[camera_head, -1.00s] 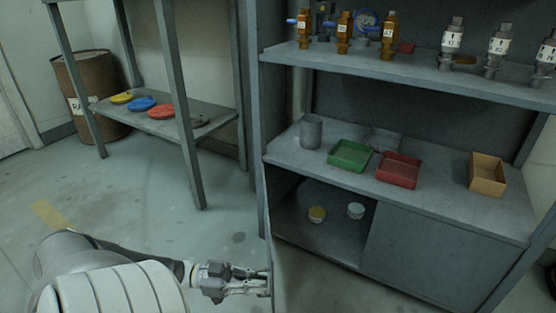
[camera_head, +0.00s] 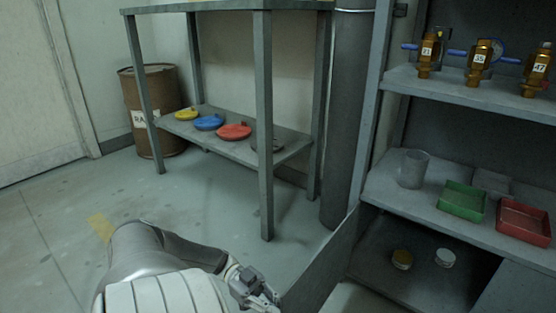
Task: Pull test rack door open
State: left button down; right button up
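The test rack (camera_head: 405,205) stands at the right, with its lower left compartment open. A grey door panel (camera_head: 322,262) stands swung out from the left side of that compartment, reaching toward me and down to the bottom of the picture. My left gripper (camera_head: 268,300) is at the bottom edge, beside the near end of the door panel. Its fingertips are partly cut off, so I cannot tell whether they hold the door. A handle is not visible. My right gripper is out of view.
Above are a grey cup (camera_head: 413,169), a green tray (camera_head: 462,201) and a red tray (camera_head: 523,222). A metal table (camera_head: 265,130) and a barrel (camera_head: 150,100) stand left. Floor between is clear.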

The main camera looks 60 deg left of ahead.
pick_arm(q)
jog(key=shift+s+a+f, duration=0.1)
jog(key=shift+s, duration=0.05)
jog(key=c, duration=1.6)
grip_release()
jog(key=shift+o, duration=0.2)
jog(key=v, duration=0.7)
jog(key=shift+a, duration=0.25)
